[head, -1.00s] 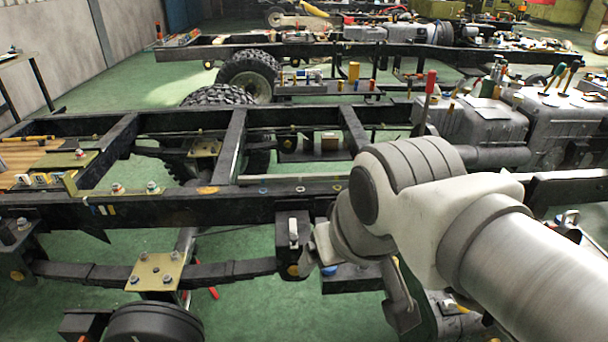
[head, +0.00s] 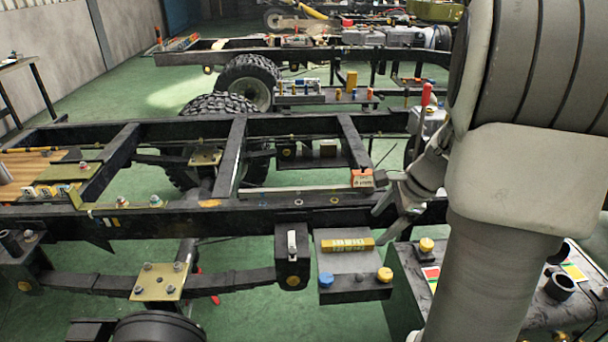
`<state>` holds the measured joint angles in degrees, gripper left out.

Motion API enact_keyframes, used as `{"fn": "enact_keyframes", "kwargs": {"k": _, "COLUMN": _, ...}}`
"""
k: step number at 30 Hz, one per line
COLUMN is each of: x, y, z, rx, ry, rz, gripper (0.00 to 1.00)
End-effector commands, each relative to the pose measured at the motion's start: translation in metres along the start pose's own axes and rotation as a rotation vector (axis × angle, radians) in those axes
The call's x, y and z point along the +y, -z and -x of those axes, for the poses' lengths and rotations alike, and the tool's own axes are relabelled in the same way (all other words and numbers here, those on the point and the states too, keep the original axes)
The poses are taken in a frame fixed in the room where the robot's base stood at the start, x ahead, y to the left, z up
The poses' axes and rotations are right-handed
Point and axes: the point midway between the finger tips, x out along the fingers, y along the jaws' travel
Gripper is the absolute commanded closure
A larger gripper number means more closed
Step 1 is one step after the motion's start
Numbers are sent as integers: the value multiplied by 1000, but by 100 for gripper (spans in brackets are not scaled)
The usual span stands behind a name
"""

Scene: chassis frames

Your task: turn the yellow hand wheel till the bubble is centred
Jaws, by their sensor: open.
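A small dark plate (head: 345,289) is fixed at the near side of the long black rail. A yellow bar with markings (head: 347,244), which looks like the level, lies across its back; its bubble is too small to make out. A yellow round knob (head: 385,274), likely the hand wheel, is at the plate's front right corner. A blue round knob (head: 326,279) is at its front left. My gripper (head: 381,194) is open above the rail, up and behind the yellow knob and apart from it. My arm partly hides the gripper.
A small orange-and-white block (head: 362,178) sits on the rail close to my gripper. Another yellow knob (head: 427,245) is on a dark box to the right. A red-handled lever (head: 426,95) stands behind.

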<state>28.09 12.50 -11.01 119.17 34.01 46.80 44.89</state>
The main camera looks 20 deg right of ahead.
Motion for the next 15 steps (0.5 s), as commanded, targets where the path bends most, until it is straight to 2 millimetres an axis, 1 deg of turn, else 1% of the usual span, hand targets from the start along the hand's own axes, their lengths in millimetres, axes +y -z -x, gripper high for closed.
{"fn": "enact_keyframes", "kwargs": {"k": 1, "x": -3, "y": 23, "z": -5, "rx": 1, "ry": -4, "rz": -117, "gripper": 18}}
{"fn": "enact_keyframes", "kwargs": {"k": 3, "x": -5, "y": 51, "z": -14, "rx": 2, "ry": -2, "rz": -271, "gripper": 18}}
{"fn": "enact_keyframes", "kwargs": {"k": 6, "x": -4, "y": 88, "z": -26, "rx": 4, "ry": 4, "rz": -464, "gripper": 18}}
{"fn": "enact_keyframes", "kwargs": {"k": 7, "x": -4, "y": 97, "z": -29, "rx": 5, "ry": 5, "rz": -511, "gripper": 18}}
{"fn": "enact_keyframes", "kwargs": {"k": 9, "x": -1, "y": 115, "z": -35, "rx": 7, "ry": 9, "rz": -603, "gripper": 18}}
{"fn": "enact_keyframes", "kwargs": {"k": 12, "x": 1, "y": 132, "z": -40, "rx": 10, "ry": 13, "rz": -688, "gripper": 18}}
{"fn": "enact_keyframes", "kwargs": {"k": 15, "x": 3, "y": 139, "z": -45, "rx": 10, "ry": 15, "rz": -725, "gripper": 18}}
